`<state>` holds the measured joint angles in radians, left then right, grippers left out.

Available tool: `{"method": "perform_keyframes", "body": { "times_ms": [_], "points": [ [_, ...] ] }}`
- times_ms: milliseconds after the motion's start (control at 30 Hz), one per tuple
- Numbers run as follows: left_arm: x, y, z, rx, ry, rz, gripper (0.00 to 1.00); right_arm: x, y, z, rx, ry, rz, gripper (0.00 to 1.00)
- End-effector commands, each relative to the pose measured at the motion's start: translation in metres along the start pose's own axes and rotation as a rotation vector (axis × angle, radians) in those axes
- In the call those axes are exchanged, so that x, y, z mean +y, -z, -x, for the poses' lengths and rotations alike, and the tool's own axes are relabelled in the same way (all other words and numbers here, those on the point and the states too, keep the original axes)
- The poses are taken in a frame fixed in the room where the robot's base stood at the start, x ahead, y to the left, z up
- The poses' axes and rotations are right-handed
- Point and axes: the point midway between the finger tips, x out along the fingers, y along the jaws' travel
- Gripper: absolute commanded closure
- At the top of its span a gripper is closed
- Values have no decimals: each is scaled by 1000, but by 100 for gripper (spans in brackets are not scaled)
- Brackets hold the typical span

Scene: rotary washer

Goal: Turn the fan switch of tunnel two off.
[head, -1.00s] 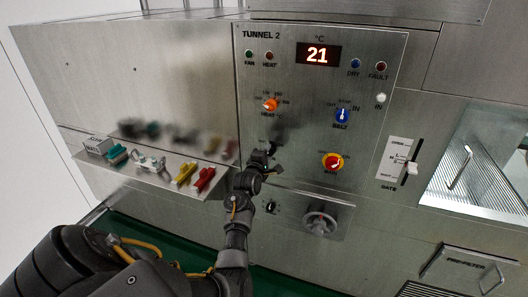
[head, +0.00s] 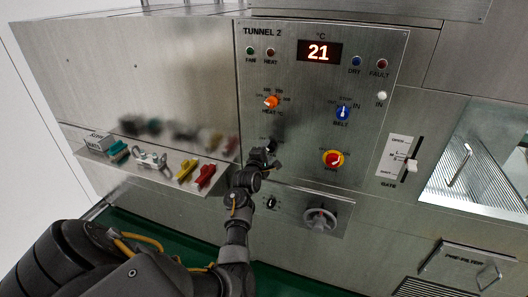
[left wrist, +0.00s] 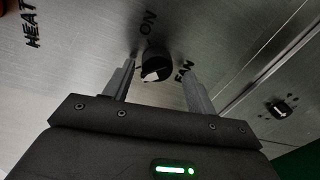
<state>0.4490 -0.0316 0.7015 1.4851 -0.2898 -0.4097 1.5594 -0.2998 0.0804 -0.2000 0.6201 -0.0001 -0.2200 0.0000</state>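The fan switch is a small black rotary knob (left wrist: 156,66) with a white pointer, between the words ON and FAN in the left wrist view. In the head view the knob (head: 272,146) is small, dark and partly hidden by my gripper, low on the TUNNEL 2 panel (head: 300,125). My left gripper (left wrist: 160,72) is open, with one fingertip on each side of the knob. I cannot tell whether either finger touches it. It also shows in the head view (head: 266,161), close in front of the panel. My right gripper is not in view.
An orange heat knob (head: 271,102), a blue belt knob (head: 343,113) and a red-yellow knob (head: 333,159) sit nearby. Below are a small black knob (head: 271,202) and a handwheel (head: 320,219). A shelf (head: 150,172) with coloured items juts out at left.

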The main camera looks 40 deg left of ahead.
Motion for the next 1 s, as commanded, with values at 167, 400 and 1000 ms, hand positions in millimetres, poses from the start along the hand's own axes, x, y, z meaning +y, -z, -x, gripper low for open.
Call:
{"method": "perform_keyframes", "body": {
  "times_ms": [167, 400, 1000],
  "points": [
    [3, -1, 0, -1, -5, -2, 44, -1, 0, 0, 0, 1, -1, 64],
    [2, 1, 12, 0, -9, -2, 44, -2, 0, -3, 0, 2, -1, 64],
    [1, 1, 107, -2, -4, -1, 44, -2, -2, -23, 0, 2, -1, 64]
  ]
}}
